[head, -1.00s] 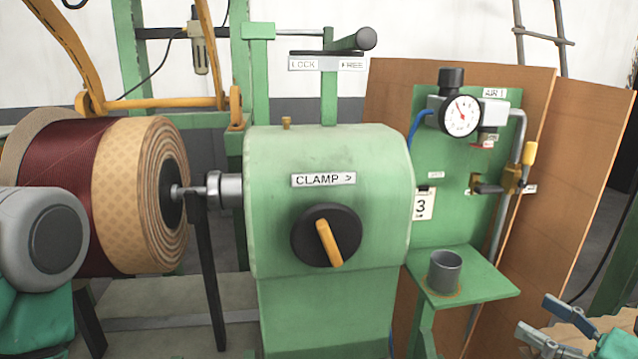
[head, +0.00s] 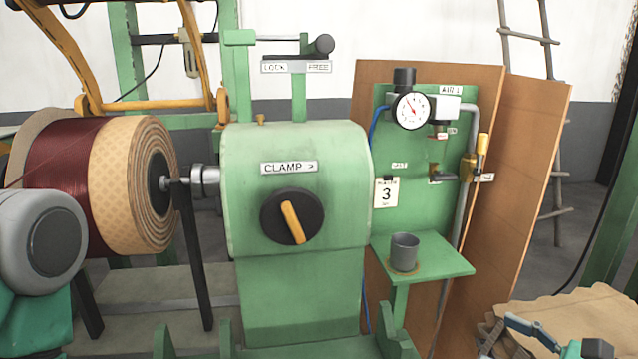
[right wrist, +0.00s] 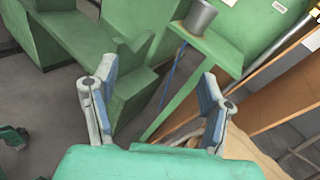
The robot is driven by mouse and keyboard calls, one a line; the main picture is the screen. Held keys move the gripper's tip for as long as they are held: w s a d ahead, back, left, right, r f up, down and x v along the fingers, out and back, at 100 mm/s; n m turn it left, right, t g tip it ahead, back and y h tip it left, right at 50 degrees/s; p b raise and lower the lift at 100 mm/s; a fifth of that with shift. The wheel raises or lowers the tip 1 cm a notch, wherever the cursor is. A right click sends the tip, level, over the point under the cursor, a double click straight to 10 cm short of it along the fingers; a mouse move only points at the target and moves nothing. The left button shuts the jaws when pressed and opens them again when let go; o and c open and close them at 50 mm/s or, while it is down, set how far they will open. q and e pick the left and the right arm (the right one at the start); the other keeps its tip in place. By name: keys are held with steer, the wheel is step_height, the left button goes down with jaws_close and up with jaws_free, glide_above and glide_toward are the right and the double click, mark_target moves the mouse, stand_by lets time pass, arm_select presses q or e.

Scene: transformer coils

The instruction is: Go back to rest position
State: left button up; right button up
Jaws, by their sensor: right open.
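My right gripper (right wrist: 155,100) shows in the right wrist view with its two fingers spread wide and nothing between them. In the head view only part of my right gripper (head: 545,338) shows at the lower right edge, in front of brown sheets. My left arm shows at the left edge of the head view, but its gripper is out of view. The green clamp housing (head: 297,195) with its black and yellow knob (head: 292,217) stands in the middle. The coil (head: 130,185) of dark red wire and tan paper sits on the shaft to its left.
A green panel (head: 415,150) with a gauge (head: 411,110) stands at the right. Its small shelf (head: 440,262) holds a grey cup (head: 404,252), also in the right wrist view (right wrist: 201,17). Brown boards (head: 520,180) lean behind it. Brown sheets (head: 590,310) lie at the lower right.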

steer(key=s+a+f+n+g+h, duration=0.1)
steer(key=s+a+f+n+g, duration=0.4)
steer(key=f, duration=0.3)
steer(key=s+a+f+n+g+h, duration=0.1)
steer(key=s+a+f+n+g, duration=0.3)
steer(key=f+n, duration=0.35)
steer(key=s+d+f+n+g+h, duration=0.1)
steer(key=s+d+f+n+h, duration=0.2)
steer(key=n, duration=0.4)
steer(key=s+d+f+n+g+h, duration=0.2)
steer(key=s+d+f+n+h, duration=0.1)
steer(key=s+f+n, duration=0.4)
steer(key=shift+s+f+n+g+h, duration=0.35)
steer(key=shift+s+f+h, duration=0.2)
steer(key=shift+h, duration=0.35)
